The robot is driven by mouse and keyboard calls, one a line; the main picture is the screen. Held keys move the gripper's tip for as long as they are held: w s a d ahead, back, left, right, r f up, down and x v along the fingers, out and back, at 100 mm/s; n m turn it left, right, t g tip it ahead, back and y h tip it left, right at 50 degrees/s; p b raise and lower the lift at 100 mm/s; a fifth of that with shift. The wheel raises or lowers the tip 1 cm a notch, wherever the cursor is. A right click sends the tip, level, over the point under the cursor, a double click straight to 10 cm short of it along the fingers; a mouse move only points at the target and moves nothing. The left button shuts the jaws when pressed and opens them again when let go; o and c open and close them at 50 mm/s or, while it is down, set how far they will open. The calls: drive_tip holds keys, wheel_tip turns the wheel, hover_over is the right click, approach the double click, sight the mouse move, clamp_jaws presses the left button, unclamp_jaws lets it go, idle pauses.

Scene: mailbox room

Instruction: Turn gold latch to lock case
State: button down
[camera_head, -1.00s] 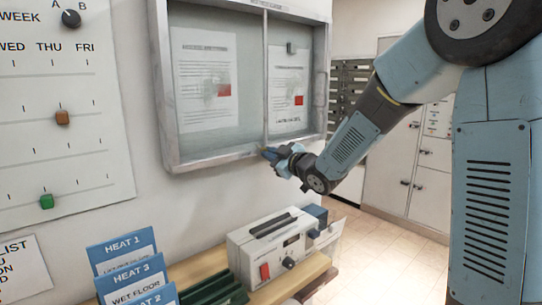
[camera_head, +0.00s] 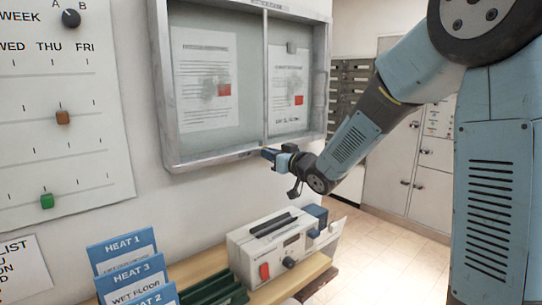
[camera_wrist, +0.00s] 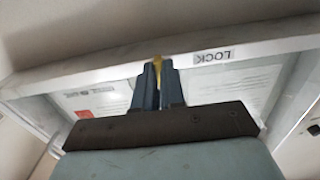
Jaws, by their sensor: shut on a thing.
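The wall case (camera_head: 215,160) has a grey metal frame and glass panes with notices behind them. My gripper (camera_head: 268,154) is at the bottom rail of its frame, near the middle. In the wrist view, my gripper (camera_wrist: 158,72) is shut on the gold latch (camera_wrist: 158,60), and only a small gold part shows between the fingertips. A LOCK label (camera_wrist: 213,56), upside down in this view, is on the rail beside the latch. The fingers hide most of the latch, so its exact angle is unclear.
Below the case, a white device (camera_head: 280,245) with a red switch and dark knob stands on a wooden shelf (camera_head: 305,270). Blue cards (camera_head: 130,270) stand at the lower left. A weekly board (camera_head: 60,100) hangs at left. The space between case and shelf is clear.

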drive_tip(key=shift+f, duration=0.2)
drive_tip(key=c, duration=1.2)
unclamp_jaws()
drive_tip(key=shift+r, duration=0.15)
drive_tip(key=v, duration=1.3)
drive_tip(key=shift+s+d, duration=0.3)
